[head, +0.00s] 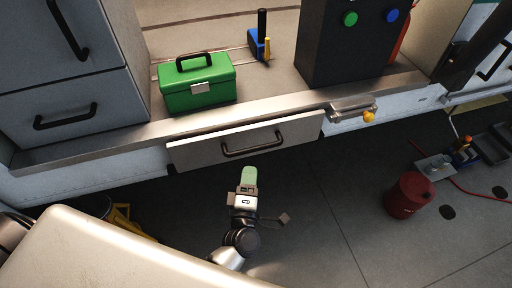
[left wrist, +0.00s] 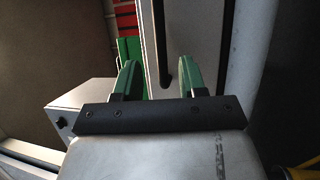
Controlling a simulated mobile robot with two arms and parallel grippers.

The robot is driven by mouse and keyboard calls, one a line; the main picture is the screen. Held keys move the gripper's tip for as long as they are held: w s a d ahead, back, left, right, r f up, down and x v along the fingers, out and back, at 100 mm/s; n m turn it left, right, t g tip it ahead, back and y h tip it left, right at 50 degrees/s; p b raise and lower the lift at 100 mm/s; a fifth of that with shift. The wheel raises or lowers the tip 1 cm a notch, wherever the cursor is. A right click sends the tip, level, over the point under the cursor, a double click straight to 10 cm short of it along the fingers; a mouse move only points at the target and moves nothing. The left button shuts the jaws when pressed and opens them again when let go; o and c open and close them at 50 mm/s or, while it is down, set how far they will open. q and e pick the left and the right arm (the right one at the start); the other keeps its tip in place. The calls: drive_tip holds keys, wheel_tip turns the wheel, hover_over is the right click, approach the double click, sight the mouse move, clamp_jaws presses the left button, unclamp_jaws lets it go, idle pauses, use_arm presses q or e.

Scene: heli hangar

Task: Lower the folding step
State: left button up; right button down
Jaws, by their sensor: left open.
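The folding step is a pale panel (head: 195,153) folded up under the metal door sill, with a black bar handle (head: 252,145) across its front. My left gripper (head: 249,172) is just below the handle in the head view, with its green fingers toward the step. In the left wrist view the two green fingers (left wrist: 158,75) are spread apart, and the dark handle (left wrist: 158,45) shows beyond and between them beside the pale panel edge (left wrist: 149,40). I see no clear contact with the handle. My right gripper is not in view.
A latch with a yellow knob (head: 368,116) sits right of the step. A green toolbox (head: 198,84) and a blue tool (head: 259,45) are on the cabin floor. A red canister (head: 410,195) stands on the ground to the right. The dark floor between is clear.

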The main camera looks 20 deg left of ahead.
sight(253, 148)
use_arm(q)
drive_tip(key=p+x, duration=0.1)
drive_tip(key=x, duration=0.7)
drive_tip(key=shift+w+a, duration=0.1)
drive_tip(key=shift+w, duration=0.2)
clamp_jaws()
